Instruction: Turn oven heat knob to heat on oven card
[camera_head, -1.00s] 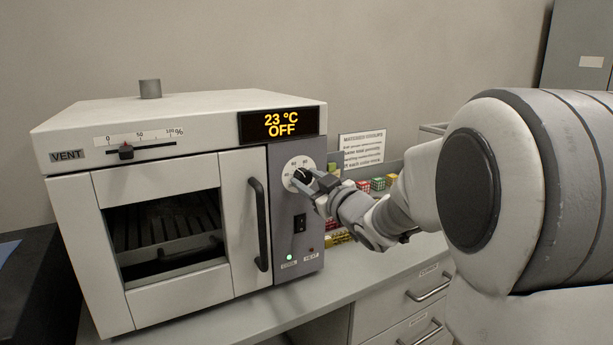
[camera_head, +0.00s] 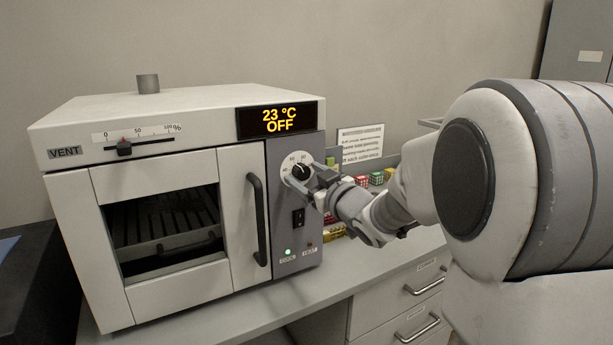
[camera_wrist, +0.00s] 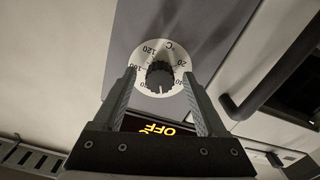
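The oven (camera_head: 160,110) stands on the bench, its display (camera_head: 280,120) reading 23 °C OFF. The black heat knob (camera_head: 300,172) sits in a white numbered dial on the grey panel. It also shows in the wrist view (camera_wrist: 160,77), where the display is upside down. My gripper (camera_head: 310,178) is open just in front of the knob. In the wrist view its fingers (camera_wrist: 159,73) stand apart on either side of the knob, with gaps visible. A printed card (camera_head: 361,144) stands behind on the right; its text is too small to read surely.
Below the dial are a black rocker switch (camera_head: 298,219), a lit green lamp (camera_head: 288,252) and a dark lamp beside it. The door handle (camera_head: 258,220) juts out left of the panel. Small coloured blocks (camera_head: 376,179) sit behind my gripper. The bench front is clear.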

